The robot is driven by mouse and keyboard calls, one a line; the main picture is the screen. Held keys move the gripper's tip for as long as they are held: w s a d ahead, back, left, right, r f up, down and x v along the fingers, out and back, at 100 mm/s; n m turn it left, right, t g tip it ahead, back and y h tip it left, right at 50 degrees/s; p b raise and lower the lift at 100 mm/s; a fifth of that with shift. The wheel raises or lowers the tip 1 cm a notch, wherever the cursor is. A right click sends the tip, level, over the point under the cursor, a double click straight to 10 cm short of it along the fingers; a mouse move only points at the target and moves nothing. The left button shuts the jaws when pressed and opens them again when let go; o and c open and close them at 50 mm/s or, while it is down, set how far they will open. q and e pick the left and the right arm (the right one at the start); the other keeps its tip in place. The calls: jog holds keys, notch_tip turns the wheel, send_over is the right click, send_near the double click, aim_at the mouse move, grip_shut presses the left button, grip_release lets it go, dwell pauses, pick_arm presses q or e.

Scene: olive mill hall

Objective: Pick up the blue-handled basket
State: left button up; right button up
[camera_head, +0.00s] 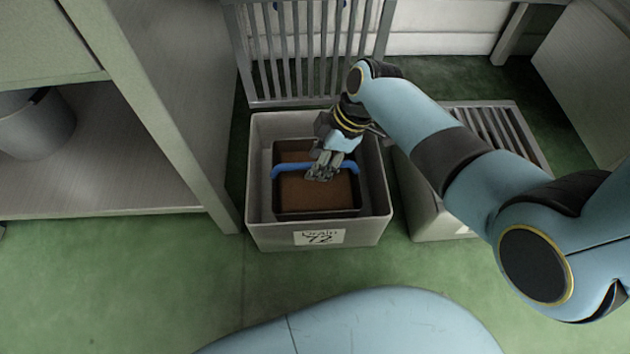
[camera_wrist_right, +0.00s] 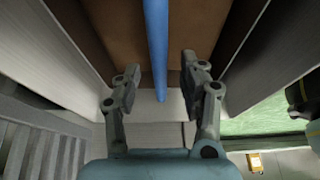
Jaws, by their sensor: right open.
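The basket is a dark brown box (camera_head: 315,212) with a blue handle (camera_head: 290,168) arching across its top. It sits inside a grey bin (camera_head: 260,228) with a handwritten label on its front. My right gripper (camera_head: 321,174) is above the basket, at the handle's middle. In the right wrist view, the blue handle (camera_wrist_right: 157,45) runs between the two open fingers of my right gripper (camera_wrist_right: 160,84), with a gap on each side. Whether the fingers reach down past the handle is hard to tell. My left gripper is not in view.
A slatted grey rack (camera_head: 310,50) stands behind the bin. A second grey bin with a slatted top (camera_head: 500,125) stands close on the right, under my right arm. A shelf unit (camera_head: 185,100) with a grey pot (camera_head: 35,125) is on the left. Green floor (camera_head: 130,270) is clear in front.

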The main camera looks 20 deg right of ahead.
jog(key=shift+f, duration=0.25)
dwell(0.5)
grip_shut()
dwell(0.4)
